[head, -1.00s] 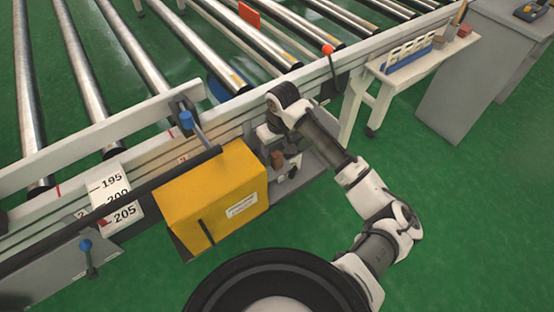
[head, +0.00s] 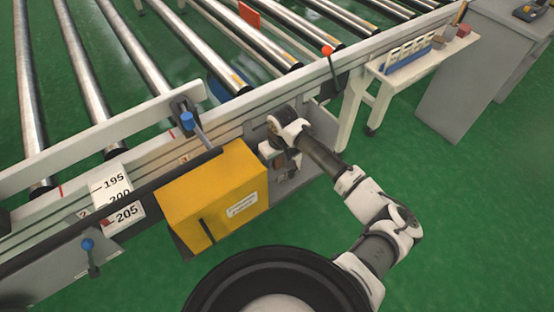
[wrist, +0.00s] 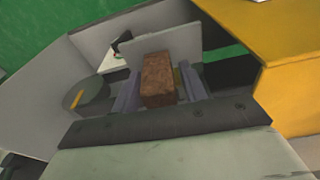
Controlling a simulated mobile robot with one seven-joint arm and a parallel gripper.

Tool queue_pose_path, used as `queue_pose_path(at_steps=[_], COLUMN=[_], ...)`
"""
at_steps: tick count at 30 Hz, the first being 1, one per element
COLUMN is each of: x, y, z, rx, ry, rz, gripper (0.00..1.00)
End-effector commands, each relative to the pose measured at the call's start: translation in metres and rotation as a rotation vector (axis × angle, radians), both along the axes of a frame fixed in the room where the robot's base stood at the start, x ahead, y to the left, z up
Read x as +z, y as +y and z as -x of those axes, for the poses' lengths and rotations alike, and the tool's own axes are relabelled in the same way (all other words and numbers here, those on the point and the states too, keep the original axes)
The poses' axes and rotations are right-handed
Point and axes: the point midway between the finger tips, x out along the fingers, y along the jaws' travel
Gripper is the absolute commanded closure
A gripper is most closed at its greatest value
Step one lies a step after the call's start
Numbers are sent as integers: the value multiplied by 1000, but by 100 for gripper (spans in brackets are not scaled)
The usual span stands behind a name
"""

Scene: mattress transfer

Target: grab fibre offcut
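A brown, rough-textured block, likely the fibre offcut (wrist: 158,78), stands between the two grey-purple fingers of my gripper (wrist: 156,92) in the wrist view. The fingers lie on either side of it, with narrow gaps that look open, so I do not see them pressing on it. A grey upright plate (wrist: 168,44) stands just behind the block. In the head view my gripper (head: 285,172) points down beside the yellow box, low against the conveyor's side. The block is mostly hidden there by my wrist.
The yellow box (head: 212,195) is close on the left of my gripper. A dark grey round piece with a yellow mark (wrist: 87,98) lies left of the fingers. The conveyor rail (head: 230,122) runs behind. A white side table (head: 420,62) stands at the right; green floor is clear.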

Motion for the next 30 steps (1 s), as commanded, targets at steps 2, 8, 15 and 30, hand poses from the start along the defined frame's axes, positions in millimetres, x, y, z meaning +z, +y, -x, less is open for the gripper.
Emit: queue_pose_path(at_steps=[2,8,15,30], x=[0,0,2,84], y=[0,0,0,1], z=[0,0,0,-1], rx=[0,0,0,2], ry=[0,0,0,-5], rz=[0,0,0,-2], gripper=[67,91,91,91])
